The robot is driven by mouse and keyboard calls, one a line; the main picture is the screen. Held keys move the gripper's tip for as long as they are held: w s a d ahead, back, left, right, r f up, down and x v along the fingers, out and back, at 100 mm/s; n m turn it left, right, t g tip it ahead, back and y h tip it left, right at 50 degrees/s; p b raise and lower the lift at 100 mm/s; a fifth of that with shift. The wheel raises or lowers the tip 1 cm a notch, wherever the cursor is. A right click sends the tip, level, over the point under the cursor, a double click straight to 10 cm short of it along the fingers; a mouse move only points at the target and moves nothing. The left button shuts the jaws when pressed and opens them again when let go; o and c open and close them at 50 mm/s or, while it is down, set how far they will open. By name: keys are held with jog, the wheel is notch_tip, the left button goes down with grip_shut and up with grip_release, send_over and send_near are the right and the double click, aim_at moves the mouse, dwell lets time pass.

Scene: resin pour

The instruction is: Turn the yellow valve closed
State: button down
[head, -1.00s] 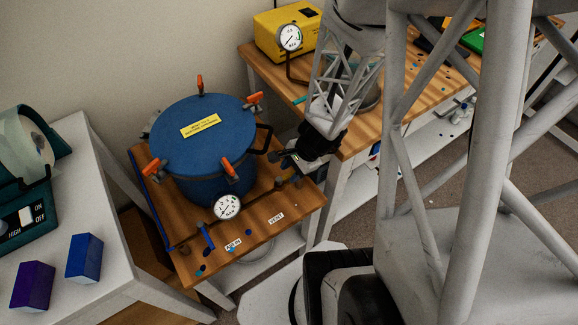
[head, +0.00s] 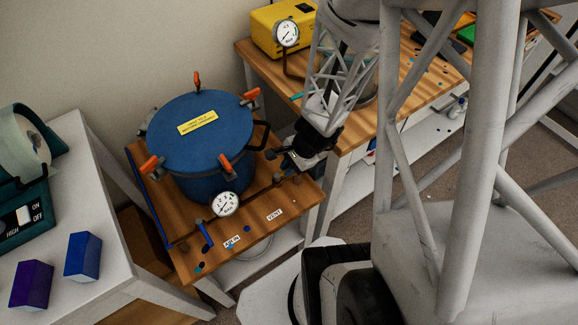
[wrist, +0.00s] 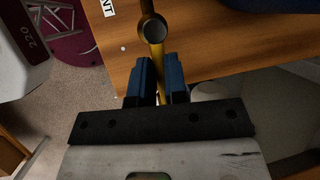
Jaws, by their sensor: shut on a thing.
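The yellow valve (wrist: 153,29) shows in the wrist view as a round hub with a yellow handle running down from it. My gripper (wrist: 158,62) has its two blue fingers on either side of that handle, shut on it. The handle lies roughly in line with the fingers. In the head view my gripper (head: 281,156) is at the right side of the wooden bench, beside the blue pot (head: 204,135). The valve is small and mostly hidden by the gripper there.
A pressure gauge (head: 224,204) stands in front of the pot, with a blue-handled valve (head: 204,232) to its left. A VENT label (head: 274,214) lies on the bench front. A second wooden table (head: 357,124) with a yellow box (head: 270,33) stands behind right.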

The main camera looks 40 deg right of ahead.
jog(key=shift+s, duration=0.1)
jog(key=shift+s+a+m+t+h, duration=0.5)
jog(key=shift+m+h, duration=0.25)
jog(key=shift+m, duration=1.45)
jog(key=shift+s+a+m+t+h, duration=0.5)
jog(key=shift+m+h, duration=0.3)
jog(key=shift+m, duration=1.4)
jog(key=shift+s+a+m+t+h, duration=0.4)
jog(key=shift+s+m+h, duration=0.25)
jog(key=shift+m, duration=1.55)
jog(key=shift+w, duration=0.1)
jog(key=c, duration=1.1)
grip_release()
jog(key=shift+c, duration=0.2)
jog(key=shift+d, duration=0.15)
